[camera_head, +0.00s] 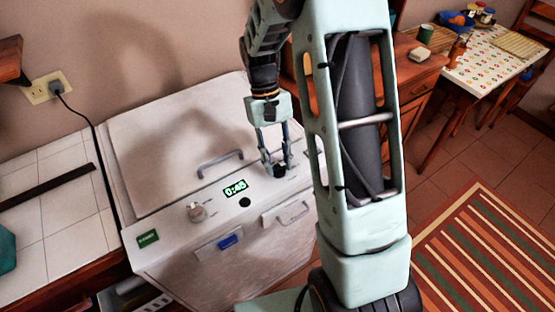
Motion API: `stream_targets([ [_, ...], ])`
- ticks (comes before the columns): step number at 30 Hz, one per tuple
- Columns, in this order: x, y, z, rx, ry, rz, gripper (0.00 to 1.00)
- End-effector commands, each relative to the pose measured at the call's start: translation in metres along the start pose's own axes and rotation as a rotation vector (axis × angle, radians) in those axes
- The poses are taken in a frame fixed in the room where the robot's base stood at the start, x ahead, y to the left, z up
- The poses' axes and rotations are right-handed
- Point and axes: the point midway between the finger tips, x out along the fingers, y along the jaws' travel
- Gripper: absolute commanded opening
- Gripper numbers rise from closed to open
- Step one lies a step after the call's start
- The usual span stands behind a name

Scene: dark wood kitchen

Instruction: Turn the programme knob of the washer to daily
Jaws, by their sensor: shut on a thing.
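The white washer (165,150) stands against the wall with its sloping control panel towards me. A green-lit display (235,188) on the panel reads 0:45. A pale round knob (197,212) sits left of the display, with nothing touching it. My gripper (278,169) points down at the right part of the panel, its fingers shut on a right-hand knob there. The fingers hide most of that knob, and its pointer and markings cannot be read. I cannot make out a "daily" label.
A small dark button (244,202), a blue-fronted slot (228,242) and a grey lid handle (220,163) are on the washer. A tiled counter (45,220) lies left. A wooden cabinet and table (490,55) stand at right, with a striped rug (490,260) on the floor.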

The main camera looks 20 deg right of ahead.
Motion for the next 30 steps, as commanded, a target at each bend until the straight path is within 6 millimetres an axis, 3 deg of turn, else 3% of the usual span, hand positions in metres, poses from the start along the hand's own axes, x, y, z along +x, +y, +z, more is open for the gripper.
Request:
stream_targets([
  [9,-0.001,0.001,0.000,0.002,0.001,0.001,0.03],
  [10,-0.001,0.001,0.000,0.002,0.001,0.001,0.30],
  [14,0.000,0.001,0.000,0.001,0.001,0.001,0.44],
  [23,-0.002,0.000,0.000,0.000,0.001,0.000,0.44],
  [30,-0.036,0.000,-0.001,0.000,0.005,0.001,0.44],
])
